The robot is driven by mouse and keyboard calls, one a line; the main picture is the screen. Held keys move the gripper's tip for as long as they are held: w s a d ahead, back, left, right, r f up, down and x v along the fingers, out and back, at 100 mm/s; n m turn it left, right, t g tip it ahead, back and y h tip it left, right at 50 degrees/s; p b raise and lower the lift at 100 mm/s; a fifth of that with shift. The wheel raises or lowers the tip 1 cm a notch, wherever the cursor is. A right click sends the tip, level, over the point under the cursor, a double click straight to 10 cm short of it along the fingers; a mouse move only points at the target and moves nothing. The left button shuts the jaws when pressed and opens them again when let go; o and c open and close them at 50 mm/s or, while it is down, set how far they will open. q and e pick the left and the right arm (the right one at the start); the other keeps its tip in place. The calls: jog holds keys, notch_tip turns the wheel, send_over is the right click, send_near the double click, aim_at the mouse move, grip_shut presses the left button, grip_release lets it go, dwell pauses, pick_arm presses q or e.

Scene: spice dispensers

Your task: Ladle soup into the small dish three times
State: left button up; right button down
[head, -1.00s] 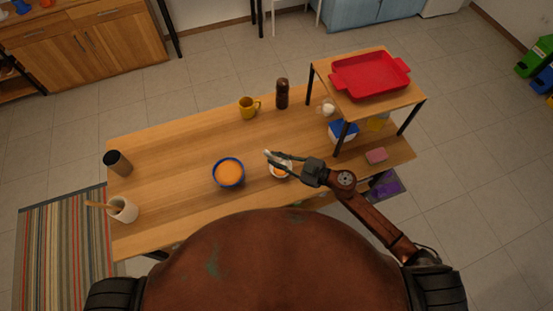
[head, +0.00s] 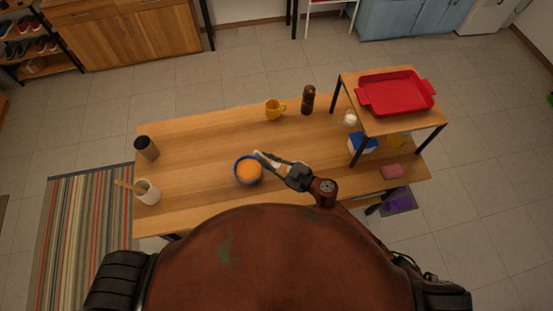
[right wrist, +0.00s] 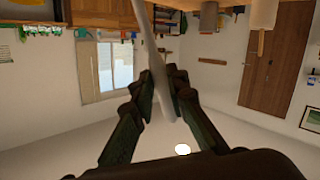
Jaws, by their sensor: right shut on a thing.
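A blue bowl (head: 240,179) with orange soup (head: 249,172) stands near the front middle of the table. My right gripper (head: 264,160) reaches over the bowl's right rim. In the right wrist view its fingers are shut on a pale ladle handle (right wrist: 154,50); a pale end of it shows at the fingertips in the head view. The ladle's scoop cannot be made out. The small dish lies right of the bowl and is mostly hidden under my right gripper. My left gripper is not in view.
A yellow mug (head: 274,110) and a dark brown grinder (head: 308,100) stand at the back. A dark cylinder (head: 146,148) and a white pot (head: 147,192) with a wooden utensil stand at the left. A raised shelf with a red tray (head: 395,94) stands at the right.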

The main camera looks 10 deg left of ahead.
jog(key=a+p, duration=0.1)
jog(key=a, duration=1)
jog(key=shift+s+a, duration=0.2)
jog(key=shift+a, duration=0.15)
jog(key=shift+d, duration=0.1)
